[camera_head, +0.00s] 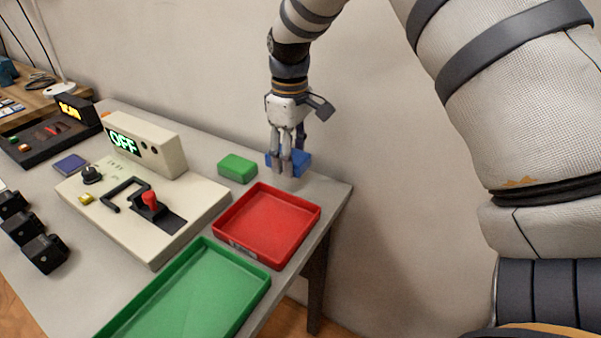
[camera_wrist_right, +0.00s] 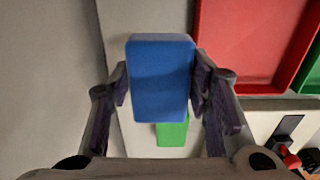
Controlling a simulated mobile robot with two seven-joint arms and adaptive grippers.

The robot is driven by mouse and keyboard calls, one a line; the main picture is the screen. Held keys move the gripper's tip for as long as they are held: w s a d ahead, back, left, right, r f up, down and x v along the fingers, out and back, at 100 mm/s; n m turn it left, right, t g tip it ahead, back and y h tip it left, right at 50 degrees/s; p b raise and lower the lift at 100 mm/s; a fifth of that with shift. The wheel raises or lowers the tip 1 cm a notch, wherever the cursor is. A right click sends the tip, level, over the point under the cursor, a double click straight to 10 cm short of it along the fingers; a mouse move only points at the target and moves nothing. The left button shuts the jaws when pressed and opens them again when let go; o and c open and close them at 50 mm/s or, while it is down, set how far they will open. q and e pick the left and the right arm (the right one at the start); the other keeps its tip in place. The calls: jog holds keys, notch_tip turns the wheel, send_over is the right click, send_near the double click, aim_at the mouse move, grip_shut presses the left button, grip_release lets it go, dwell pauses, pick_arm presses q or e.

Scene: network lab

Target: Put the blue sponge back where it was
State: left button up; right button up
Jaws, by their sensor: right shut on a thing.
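The blue sponge (camera_head: 301,160) is at the far right corner area of the table, behind the red tray. My right gripper (camera_head: 287,167) points down and is shut on it. In the right wrist view the blue sponge (camera_wrist_right: 161,78) sits between the two fingers of the gripper (camera_wrist_right: 160,85). Whether the sponge touches the table or hangs just above it, I cannot tell. A green sponge (camera_head: 238,168) lies on the table just left of it; it also shows partly behind the blue one in the right wrist view (camera_wrist_right: 171,133). My left gripper is out of view.
A red tray (camera_head: 303,208) and a green tray (camera_head: 258,285) stand in front. A cream console (camera_head: 205,205) with a red-handled lever and an "OFF" display stands to the left. The wall (camera_head: 385,170) is close behind the table. A dark blue square (camera_head: 70,164) lies farther left.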

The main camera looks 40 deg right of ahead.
aim_at(300, 186)
jog(key=shift+s+d+f, duration=0.2)
jog(key=shift+d+f, duration=0.5)
jog(key=shift+f, duration=0.25)
jog(key=shift+s+d+f, duration=0.1)
jog(key=shift+d+f, duration=0.1)
jog(key=shift+f, duration=0.75)
jog(key=shift+d+f, duration=0.2)
jog(key=shift+f, duration=0.75)
jog(key=shift+f, duration=0.15)
jog(key=o, duration=1)
notch_tip(300, 186, up, 12)
jog(key=shift+r, duration=0.15)
